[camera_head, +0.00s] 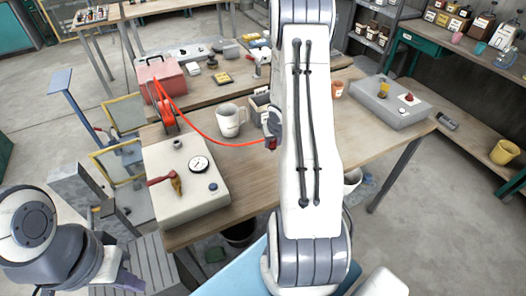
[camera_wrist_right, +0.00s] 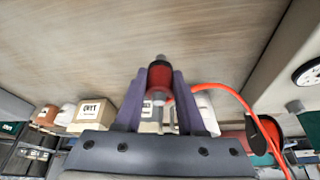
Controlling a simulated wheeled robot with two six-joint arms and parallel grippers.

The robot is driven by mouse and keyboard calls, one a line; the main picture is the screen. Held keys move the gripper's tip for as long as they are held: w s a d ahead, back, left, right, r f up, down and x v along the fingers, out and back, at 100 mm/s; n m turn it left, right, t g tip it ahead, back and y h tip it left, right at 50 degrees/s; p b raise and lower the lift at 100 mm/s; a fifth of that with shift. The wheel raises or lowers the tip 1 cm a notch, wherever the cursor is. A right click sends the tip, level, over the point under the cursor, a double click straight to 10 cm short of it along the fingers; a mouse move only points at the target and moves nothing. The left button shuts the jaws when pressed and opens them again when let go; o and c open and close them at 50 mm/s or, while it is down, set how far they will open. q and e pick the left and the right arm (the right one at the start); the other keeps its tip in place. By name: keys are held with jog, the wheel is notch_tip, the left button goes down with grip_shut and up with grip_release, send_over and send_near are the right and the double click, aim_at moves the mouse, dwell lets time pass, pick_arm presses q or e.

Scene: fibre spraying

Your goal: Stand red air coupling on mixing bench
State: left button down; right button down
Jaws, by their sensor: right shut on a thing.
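My right gripper (camera_wrist_right: 158,105) is shut on the red air coupling (camera_wrist_right: 159,77), which sits between its two purple fingers with a grey tip beyond them. The coupling also shows in the head view (camera_head: 271,143), beside my white right arm over the wooden mixing bench (camera_head: 375,140).
A cream box with a gauge (camera_head: 190,178) stands on the bench's left part, a white mug (camera_head: 230,120) behind it. A grey box (camera_head: 391,103) and an orange cup (camera_head: 338,88) are to the right. My right arm hides the bench's middle.

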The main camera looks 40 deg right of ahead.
jog(key=w+a+f, duration=0.1)
jog(key=w+a+f+b, duration=0.1)
jog(key=w, duration=0.1)
jog(key=w+f+b, duration=0.1)
jog(key=w, duration=0.1)
jog(key=shift+w+a+f, duration=0.1)
jog(key=shift+a+f, duration=0.25)
jog(key=shift+a, duration=0.05)
notch_tip(320, 180, down, 4)
jog(key=b, duration=0.4)
jog(key=shift+r, duration=0.1)
jog(key=c, duration=0.5)
grip_release()
jog(key=shift+f, duration=0.2)
jog(key=shift+r, duration=0.1)
